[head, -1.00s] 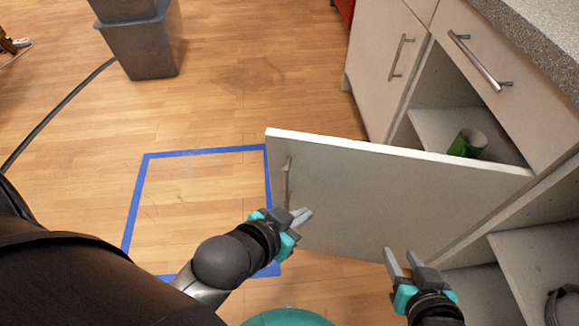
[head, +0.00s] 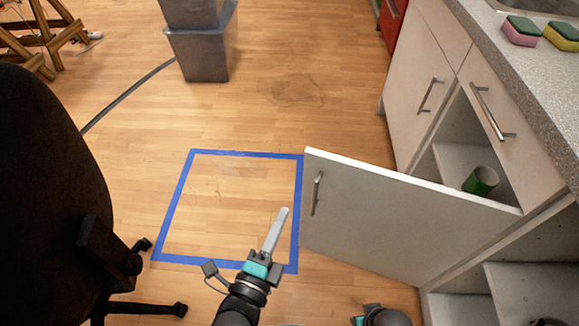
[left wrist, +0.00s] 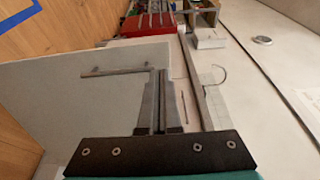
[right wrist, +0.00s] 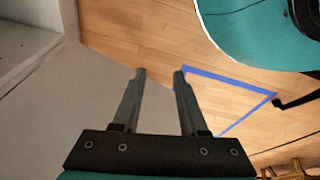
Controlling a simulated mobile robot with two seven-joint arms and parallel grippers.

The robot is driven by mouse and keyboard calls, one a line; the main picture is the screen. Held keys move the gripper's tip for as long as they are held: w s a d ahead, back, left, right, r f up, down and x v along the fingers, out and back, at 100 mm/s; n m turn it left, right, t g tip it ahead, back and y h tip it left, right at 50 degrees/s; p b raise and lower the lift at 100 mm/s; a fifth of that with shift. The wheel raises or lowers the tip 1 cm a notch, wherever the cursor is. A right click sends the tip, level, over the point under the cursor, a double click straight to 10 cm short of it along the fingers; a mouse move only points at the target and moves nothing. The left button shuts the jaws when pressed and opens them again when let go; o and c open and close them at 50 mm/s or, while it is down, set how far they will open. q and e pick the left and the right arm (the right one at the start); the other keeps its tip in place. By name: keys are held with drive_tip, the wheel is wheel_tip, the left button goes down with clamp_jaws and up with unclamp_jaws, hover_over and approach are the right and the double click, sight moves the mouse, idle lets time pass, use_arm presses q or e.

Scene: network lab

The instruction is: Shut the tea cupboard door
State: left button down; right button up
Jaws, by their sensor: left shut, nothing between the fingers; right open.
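The tea cupboard door (head: 400,222) stands wide open, reaching left from the pale cabinet, its outer face and bar handle (head: 317,192) towards me. Behind it the open compartment holds a green cup (head: 480,181) lying on a shelf. My left gripper (head: 284,211) is shut and empty, seen left of the door's free edge; the door and handle also show in the left wrist view (left wrist: 115,71). My right gripper (right wrist: 157,72) is open and empty, with the grey door panel (right wrist: 60,115) at left in the right wrist view. Its fingers are out of the head view.
A grey speckled counter (head: 530,70) with sponges (head: 521,31) tops the cabinet. A black chair (head: 45,200) stands at left, grey bins (head: 200,45) at the back. Blue tape (head: 240,154) marks a square on the floor. Floor beyond the door is clear.

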use_arm(q)
drive_tip(key=b, duration=0.4)
approach(308, 159)
drive_tip(key=x, duration=0.4)
drive_tip(key=shift+w, duration=0.2)
drive_tip(key=shift+x, duration=1.2)
use_arm(e)
drive_tip(key=w+a+r+t, duration=0.1)
drive_tip(key=w+r, duration=0.3)
drive_tip(key=r, duration=0.4)
drive_tip(key=shift+a+r, duration=0.2)
drive_tip(key=shift+r, duration=0.05)
drive_tip(key=shift+w, duration=0.1)
